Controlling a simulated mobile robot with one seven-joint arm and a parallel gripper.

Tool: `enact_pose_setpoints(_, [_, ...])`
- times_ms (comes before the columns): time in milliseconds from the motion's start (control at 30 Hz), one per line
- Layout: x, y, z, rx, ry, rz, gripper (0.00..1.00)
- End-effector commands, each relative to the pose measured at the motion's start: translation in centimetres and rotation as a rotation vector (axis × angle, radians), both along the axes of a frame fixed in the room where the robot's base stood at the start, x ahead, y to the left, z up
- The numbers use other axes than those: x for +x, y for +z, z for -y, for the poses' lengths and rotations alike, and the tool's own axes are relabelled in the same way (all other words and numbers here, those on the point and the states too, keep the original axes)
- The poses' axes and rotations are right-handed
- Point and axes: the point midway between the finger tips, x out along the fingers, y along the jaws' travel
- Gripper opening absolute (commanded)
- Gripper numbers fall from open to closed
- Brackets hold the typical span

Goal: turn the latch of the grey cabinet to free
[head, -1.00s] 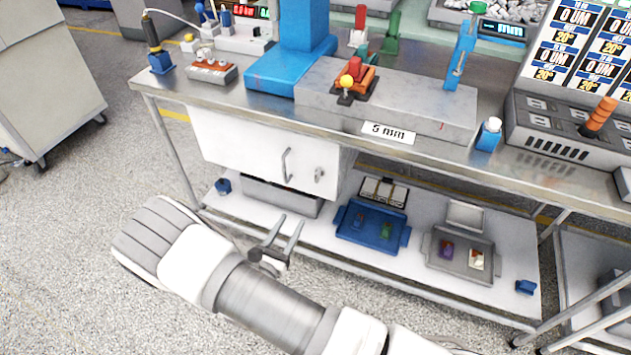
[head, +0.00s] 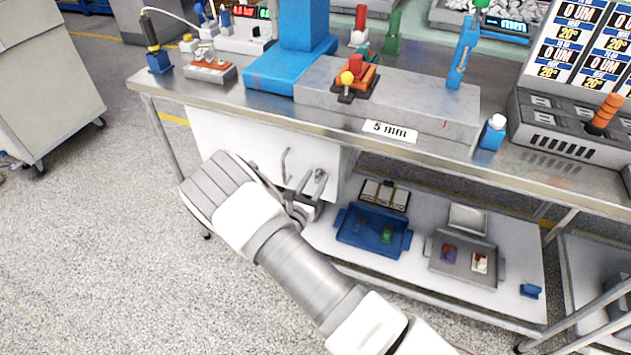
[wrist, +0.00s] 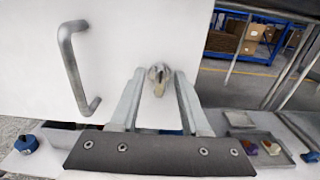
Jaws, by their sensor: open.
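The cabinet (head: 225,135) under the bench has a pale, nearly white front in the head view and fills the upper left of the wrist view (wrist: 115,40). Its latch (wrist: 159,73) is a small metal knob with a short lever that looks roughly upright; it is small and partly covered in the head view (head: 320,175). My gripper (head: 311,188) is open at the cabinet front. In the wrist view the two fingers (wrist: 159,80) stand on either side of the latch, with gaps. I cannot tell whether the fingertips reach its depth.
A bar handle (wrist: 75,70) stands out from the door left of the latch. A blue tray (head: 372,232) and a grey tray (head: 462,255) sit on the lower shelf to the right. The bench top (head: 440,160) overhangs the cabinet.

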Motion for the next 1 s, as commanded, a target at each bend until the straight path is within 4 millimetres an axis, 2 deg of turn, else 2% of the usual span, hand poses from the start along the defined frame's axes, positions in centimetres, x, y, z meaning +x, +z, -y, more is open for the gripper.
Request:
enact_pose_setpoints(267, [0.22, 0.03, 0.09, 0.0, 0.0, 0.0, 0.46])
enact_pose_setpoints(367, [0.2, 0.03, 0.08, 0.0, 0.0, 0.0, 0.32])
enact_pose_setpoints(533, [0.19, 0.03, 0.09, 0.0, 0.0, 0.0, 0.01])
enact_pose_setpoints(1000, [0.18, 0.0, 0.09, 0.021, 0.0, 0.008, 0.0])
